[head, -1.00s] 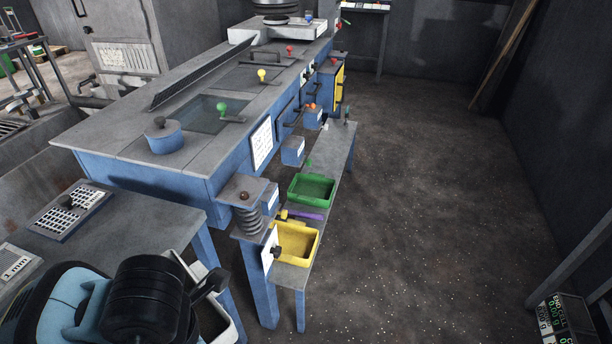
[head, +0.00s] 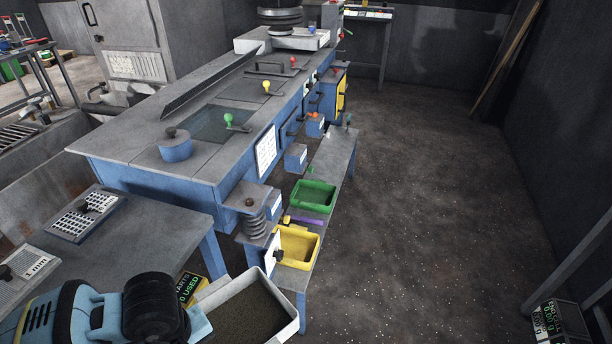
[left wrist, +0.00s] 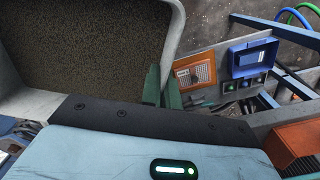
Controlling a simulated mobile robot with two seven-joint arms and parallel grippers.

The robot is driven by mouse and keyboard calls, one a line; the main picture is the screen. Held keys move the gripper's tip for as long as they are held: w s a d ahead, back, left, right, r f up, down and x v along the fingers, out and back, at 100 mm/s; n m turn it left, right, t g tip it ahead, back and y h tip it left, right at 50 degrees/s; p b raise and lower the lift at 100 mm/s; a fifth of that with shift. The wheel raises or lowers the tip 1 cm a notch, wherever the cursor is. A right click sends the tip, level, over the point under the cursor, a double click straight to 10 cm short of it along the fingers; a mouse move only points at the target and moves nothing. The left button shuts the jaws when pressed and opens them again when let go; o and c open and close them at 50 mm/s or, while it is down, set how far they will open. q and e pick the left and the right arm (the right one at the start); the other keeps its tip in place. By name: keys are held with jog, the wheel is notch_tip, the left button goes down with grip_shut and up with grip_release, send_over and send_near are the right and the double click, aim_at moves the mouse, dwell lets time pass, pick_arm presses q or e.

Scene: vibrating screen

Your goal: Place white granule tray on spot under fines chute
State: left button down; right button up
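The white granule tray (head: 258,312), filled with dark brown granules, is at the bottom middle of the head view, in front of the low bench (head: 335,165). In the left wrist view the tray (left wrist: 172,35) fills the upper left. My left gripper (left wrist: 161,88) has its green fingers at the tray's wall and appears shut on it. In the head view the fingertips are hidden behind my wrist. Small blue chute boxes (head: 295,158) hang along the machine's side above the bench. I cannot tell which is the fines chute. My right gripper is not in view.
A green tray (head: 313,196) and a yellow tray (head: 297,247) stand on the bench, with a purple item (head: 306,220) between them. A grey table (head: 130,240) is at left. A spring-mounted post (head: 252,200) stands by the bench's near end.

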pick_arm(q)
jog(key=a+m, duration=0.1)
jog(key=m, duration=0.1)
jog(key=a+f+m, duration=0.1)
jog(key=m, duration=0.1)
jog(key=a+f+m+p, duration=0.1)
jog(key=m, duration=0.2)
jog(key=shift+w, duration=0.35)
